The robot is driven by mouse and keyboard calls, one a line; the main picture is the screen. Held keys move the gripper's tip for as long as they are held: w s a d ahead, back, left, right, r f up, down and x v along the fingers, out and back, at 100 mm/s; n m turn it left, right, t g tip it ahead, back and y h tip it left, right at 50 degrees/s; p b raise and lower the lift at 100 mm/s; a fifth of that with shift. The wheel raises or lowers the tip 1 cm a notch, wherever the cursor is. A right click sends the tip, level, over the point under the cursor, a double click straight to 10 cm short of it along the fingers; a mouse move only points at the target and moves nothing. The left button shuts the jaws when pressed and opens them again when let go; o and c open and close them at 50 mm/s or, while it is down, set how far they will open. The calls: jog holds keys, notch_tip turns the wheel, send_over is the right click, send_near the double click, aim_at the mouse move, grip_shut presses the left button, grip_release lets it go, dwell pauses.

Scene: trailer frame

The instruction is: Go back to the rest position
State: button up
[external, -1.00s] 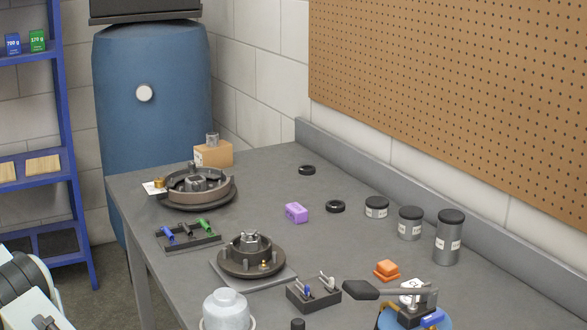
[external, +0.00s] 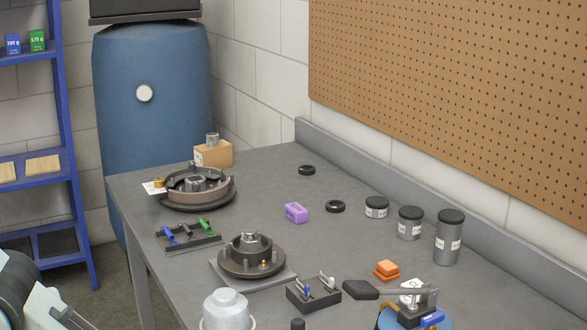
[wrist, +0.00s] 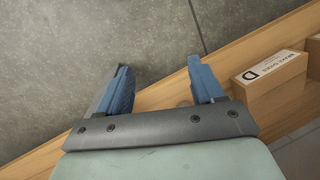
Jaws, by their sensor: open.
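My gripper (wrist: 162,88) shows in the wrist view with its two blue fingers spread apart and nothing between them. It is over a grey floor and a wooden board edge. In the external view only part of my arm shows at the lower left corner, off the table's left side, and the gripper itself is out of that picture. No object is held.
The grey table (external: 330,250) carries two round dark fixtures (external: 197,187), a purple block (external: 296,212), grey canisters (external: 448,240) and orange pieces (external: 386,270). A blue shelf (external: 62,120) stands left. A wooden box labelled D (wrist: 270,82) lies right of my gripper.

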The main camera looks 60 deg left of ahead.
jog(key=s+a+r+n+g+h, duration=0.1)
jog(key=s+a+r+g, duration=0.1)
jog(key=s+a, duration=0.2)
jog(key=s+a+r+n+g+h, duration=0.1)
jog(key=s+a+r+g, duration=0.1)
jog(key=s+a, duration=0.3)
jog(key=s+g, duration=0.1)
jog(key=s, duration=0.2)
jog(key=shift+a+r+n+g, duration=0.25)
jog(key=shift+a+n+g, duration=0.05)
jog(key=shift+n, duration=0.1)
